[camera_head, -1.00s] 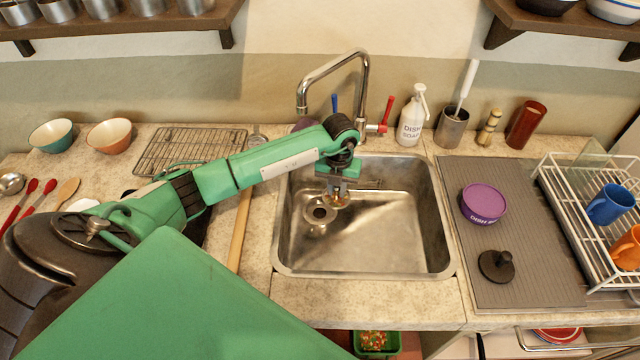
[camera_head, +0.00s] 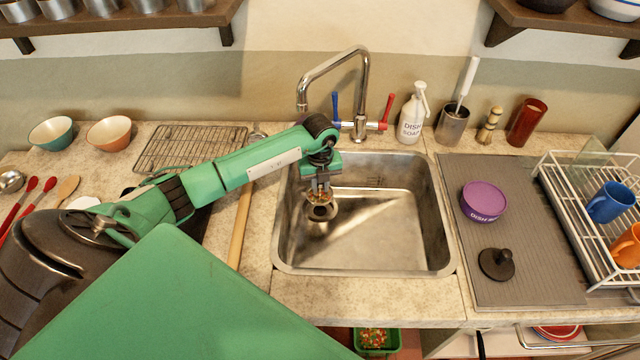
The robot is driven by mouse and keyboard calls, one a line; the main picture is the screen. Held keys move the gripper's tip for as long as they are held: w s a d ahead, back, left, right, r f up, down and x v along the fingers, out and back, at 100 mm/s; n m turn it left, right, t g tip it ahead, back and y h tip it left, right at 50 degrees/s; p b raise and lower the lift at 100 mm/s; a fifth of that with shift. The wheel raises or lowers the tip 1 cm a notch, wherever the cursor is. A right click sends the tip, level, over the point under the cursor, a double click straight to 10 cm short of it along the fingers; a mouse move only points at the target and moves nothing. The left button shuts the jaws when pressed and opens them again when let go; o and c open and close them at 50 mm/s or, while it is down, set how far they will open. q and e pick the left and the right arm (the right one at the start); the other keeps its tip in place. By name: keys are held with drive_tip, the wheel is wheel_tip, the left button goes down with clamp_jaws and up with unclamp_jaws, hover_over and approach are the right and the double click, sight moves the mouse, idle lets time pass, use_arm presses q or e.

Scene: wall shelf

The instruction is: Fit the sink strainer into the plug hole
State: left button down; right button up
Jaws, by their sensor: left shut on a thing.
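My left gripper (camera_head: 320,191) reaches down into the steel sink (camera_head: 390,235) from the left. It is shut on the sink strainer (camera_head: 319,199), a small metal piece mostly hidden by the fingers. The plug hole (camera_head: 321,213) is a round metal ring with a dark centre in the left part of the basin floor. The strainer appears over the far edge of the plug hole in this view. I cannot tell whether the two touch. My right gripper is not in view.
The tap (camera_head: 340,95) arches behind the sink, beyond my left arm. A black plunger-like stopper (camera_head: 497,263) and a purple tub (camera_head: 483,201) stand on the grey drainboard (camera_head: 530,285) at the right. A wooden handle (camera_head: 241,225) lies left of the sink. The basin's right side is clear.

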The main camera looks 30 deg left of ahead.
sight(320, 193)
use_arm(q)
wheel_tip(320, 193, down, 4)
drive_tip(key=shift+r+b, duration=0.2)
drive_tip(key=shift+b, duration=0.9)
drive_tip(key=shift+f, duration=0.35)
drive_tip(key=shift+f+b, duration=0.25)
drive_tip(key=shift+b, duration=0.15)
drive_tip(key=shift+f, duration=0.2)
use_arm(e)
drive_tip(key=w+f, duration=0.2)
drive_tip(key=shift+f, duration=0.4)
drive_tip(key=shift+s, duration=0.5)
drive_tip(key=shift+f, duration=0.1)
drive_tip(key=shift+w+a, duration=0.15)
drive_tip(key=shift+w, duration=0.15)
